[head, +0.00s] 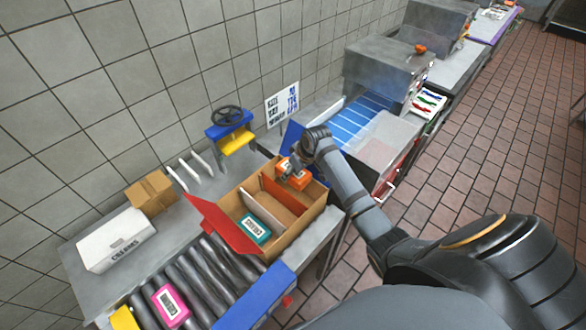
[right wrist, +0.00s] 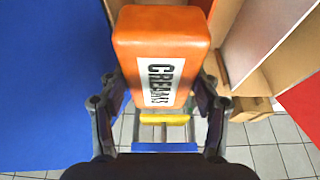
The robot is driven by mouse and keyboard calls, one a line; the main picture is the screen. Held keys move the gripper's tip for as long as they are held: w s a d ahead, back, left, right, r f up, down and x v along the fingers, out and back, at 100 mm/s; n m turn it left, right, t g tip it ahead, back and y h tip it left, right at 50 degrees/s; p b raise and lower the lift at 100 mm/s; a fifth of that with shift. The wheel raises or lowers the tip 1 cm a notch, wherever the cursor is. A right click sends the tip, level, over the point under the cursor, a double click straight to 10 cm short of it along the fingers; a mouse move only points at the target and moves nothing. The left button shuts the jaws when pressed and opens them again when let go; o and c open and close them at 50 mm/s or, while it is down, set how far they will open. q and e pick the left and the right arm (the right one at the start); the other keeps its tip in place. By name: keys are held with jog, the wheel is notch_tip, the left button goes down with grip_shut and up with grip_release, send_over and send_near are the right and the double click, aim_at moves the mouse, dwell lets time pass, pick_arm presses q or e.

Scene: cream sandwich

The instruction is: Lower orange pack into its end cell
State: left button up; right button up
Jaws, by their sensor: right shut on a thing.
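The orange pack (head: 293,175), labelled CREAMS, is held by my right gripper (head: 290,168) over the far end cell of the open cardboard box (head: 236,207). In the right wrist view the orange pack (right wrist: 162,55) sits between the two fingers of the right gripper (right wrist: 160,105), which are shut on its sides. A cardboard wall (right wrist: 237,45) stands close to its right. How deep the pack is in the cell cannot be told. A teal pack (head: 254,229) lies in the near end cell. The middle cell looks empty. My left gripper is not in view.
The box has a red flap (head: 219,226) at the near left and a blue flap (head: 291,136) at the far end. A pink pack (head: 171,305) lies on the rollers (head: 203,273). A white carton (head: 115,240) and a small brown box (head: 151,191) stand by the wall.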

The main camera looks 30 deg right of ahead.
jog(key=shift+w, duration=0.2)
jog(key=o, duration=1.3)
jog(key=shift+c, duration=0.2)
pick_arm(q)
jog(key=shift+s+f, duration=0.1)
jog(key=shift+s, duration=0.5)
pick_arm(e)
jog(key=shift+s, duration=0.1)
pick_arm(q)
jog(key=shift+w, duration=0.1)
pick_arm(e)
jog(key=shift+d+r, duration=0.1)
jog(key=shift+r, duration=0.25)
jog(key=w+a+r+v, duration=0.1)
jog(key=w+v, duration=0.2)
jog(key=v, duration=1.7)
jog(key=shift+r, duration=0.45)
